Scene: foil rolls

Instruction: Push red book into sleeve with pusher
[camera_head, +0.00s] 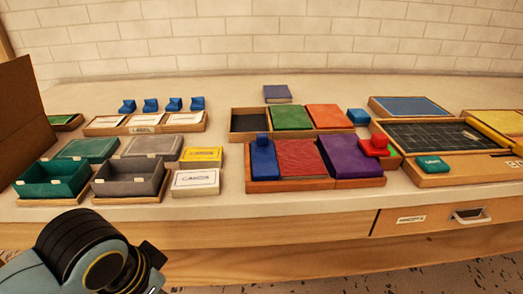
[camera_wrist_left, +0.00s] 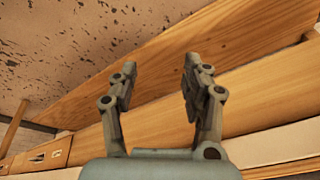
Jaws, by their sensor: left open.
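The red book (camera_head: 298,157) lies flat in the front wooden tray (camera_head: 290,185). A blue block with a knob (camera_head: 263,158), which looks like a pusher, stands at its left. A purple book (camera_head: 350,156) lies at its right, with a red knobbed block (camera_head: 375,147) beyond it. I cannot tell which part is the sleeve. My left arm shows at the lower left of the head view, in front of the table. My left gripper (camera_wrist_left: 157,72) is open and empty in the left wrist view, facing the wooden table front. My right gripper is not in view.
Behind stands a tray (camera_head: 235,136) with green and orange books and a dark empty slot. Green (camera_head: 50,180) and grey (camera_head: 128,178) bins stand at the left, a chalkboard (camera_head: 425,135) at the right. A drawer handle (camera_head: 470,216) sticks out in front.

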